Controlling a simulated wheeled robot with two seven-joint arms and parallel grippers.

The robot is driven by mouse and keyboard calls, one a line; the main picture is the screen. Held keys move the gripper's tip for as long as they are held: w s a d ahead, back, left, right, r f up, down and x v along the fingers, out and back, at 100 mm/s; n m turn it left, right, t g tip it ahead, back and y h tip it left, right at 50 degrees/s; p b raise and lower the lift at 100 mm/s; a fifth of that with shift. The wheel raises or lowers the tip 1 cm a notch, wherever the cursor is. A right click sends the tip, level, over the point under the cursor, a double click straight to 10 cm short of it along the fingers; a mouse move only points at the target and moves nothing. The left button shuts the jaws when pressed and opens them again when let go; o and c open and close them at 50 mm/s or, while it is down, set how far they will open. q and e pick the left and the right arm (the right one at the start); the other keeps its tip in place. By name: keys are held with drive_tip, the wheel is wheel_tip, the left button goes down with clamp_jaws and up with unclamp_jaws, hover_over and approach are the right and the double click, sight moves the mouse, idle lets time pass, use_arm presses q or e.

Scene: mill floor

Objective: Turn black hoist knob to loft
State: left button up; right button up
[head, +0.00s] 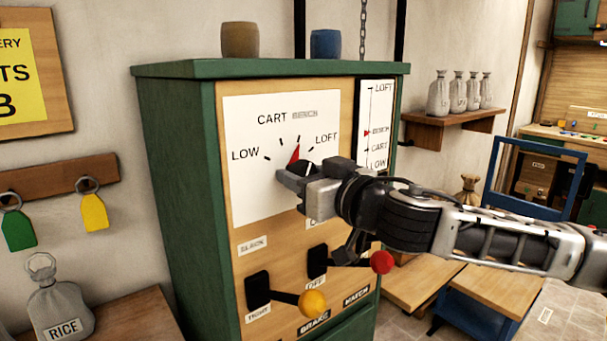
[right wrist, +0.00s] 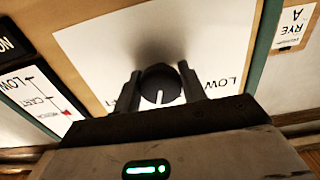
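The black hoist knob (right wrist: 160,84) sits on a white dial plate (head: 250,125) on the green cabinet's front. The plate reads LOW, CART, a greyed label that seems to be BENCH, and LOFT. A red pointer (head: 295,154) points up toward the tick below the greyed label, left of LOFT. My right gripper (head: 293,178) is at the knob and hides much of it in the head view. In the right wrist view its fingers (right wrist: 160,82) stand on both sides of the knob, seemingly touching it. The knob's white line points down there. My left gripper is not in view.
A gauge strip (head: 376,125) beside the dial has a red marker near its middle label. Below are a yellow-knobbed lever (head: 312,303) and a red-knobbed lever (head: 381,262), the latter close under my right arm. A shelf with sacks (head: 450,125) is to the right.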

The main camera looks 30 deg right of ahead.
drive_tip(key=shift+c, duration=1.4)
